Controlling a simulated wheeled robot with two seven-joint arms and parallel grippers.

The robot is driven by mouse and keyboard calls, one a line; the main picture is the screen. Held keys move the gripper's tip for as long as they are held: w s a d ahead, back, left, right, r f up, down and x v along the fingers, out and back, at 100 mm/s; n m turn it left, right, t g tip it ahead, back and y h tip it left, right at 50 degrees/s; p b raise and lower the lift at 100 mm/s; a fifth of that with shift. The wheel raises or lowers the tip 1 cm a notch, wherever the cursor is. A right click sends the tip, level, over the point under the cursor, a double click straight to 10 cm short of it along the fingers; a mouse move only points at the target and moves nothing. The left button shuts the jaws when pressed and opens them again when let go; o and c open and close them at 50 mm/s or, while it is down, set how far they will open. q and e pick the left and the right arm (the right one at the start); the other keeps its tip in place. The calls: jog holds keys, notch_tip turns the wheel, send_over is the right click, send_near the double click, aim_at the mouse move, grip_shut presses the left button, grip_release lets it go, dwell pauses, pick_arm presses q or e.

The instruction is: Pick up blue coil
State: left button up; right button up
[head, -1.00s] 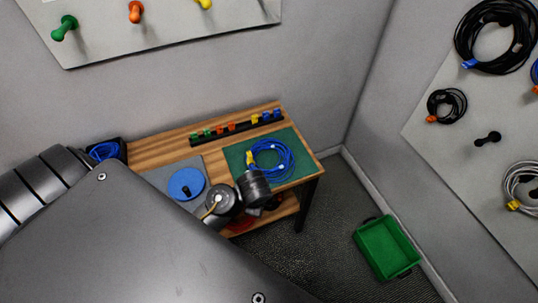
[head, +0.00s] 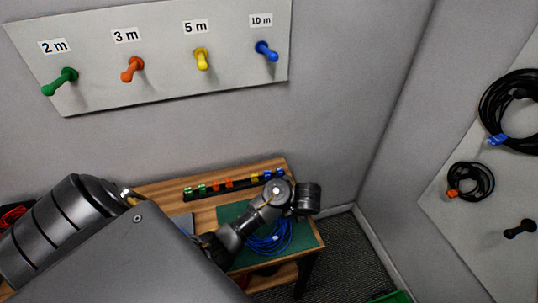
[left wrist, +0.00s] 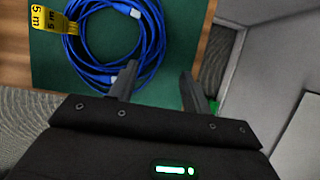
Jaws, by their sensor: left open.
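The blue coil (head: 283,240) lies on the green mat (head: 232,212) on the wooden table, partly hidden by my left arm in the head view. In the left wrist view the coil (left wrist: 97,77) shows with a yellow "5 m" tag (left wrist: 46,20) at its left side. My left gripper (left wrist: 160,87) is open. Its left finger overlaps the coil's lower right edge in the picture, and its right finger is over bare mat. I cannot tell whether the fingers touch the coil. My right gripper is not in view.
A rack with coloured clips (head: 235,183) stands along the table's back edge. Above it a wall board has green, orange, yellow and blue pegs labelled 2 m to 10 m. Black coils (head: 470,182) hang on the right wall. A green bin (head: 392,298) is on the floor.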

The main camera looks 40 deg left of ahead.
aim_at(287, 222)
pick_arm(q)
jog(key=f, duration=0.1)
jog(key=a+f+b, duration=0.1)
jog(key=a+f, duration=0.1)
jog(key=shift+f, duration=0.35)
jog(key=shift+b+x, duration=0.35)
jog(key=shift+x, duration=0.5)
jog(key=b+x, duration=0.1)
jog(key=x, duration=0.4)
jog(key=shift+s+a, duration=0.1)
jog(key=shift+s, duration=0.05)
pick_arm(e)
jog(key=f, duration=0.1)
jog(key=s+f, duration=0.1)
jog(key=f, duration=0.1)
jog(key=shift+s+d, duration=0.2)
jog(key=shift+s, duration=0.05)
pick_arm(q)
jog(key=shift+c, duration=0.2)
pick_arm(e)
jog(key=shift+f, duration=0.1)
pick_arm(q)
grip_shut()
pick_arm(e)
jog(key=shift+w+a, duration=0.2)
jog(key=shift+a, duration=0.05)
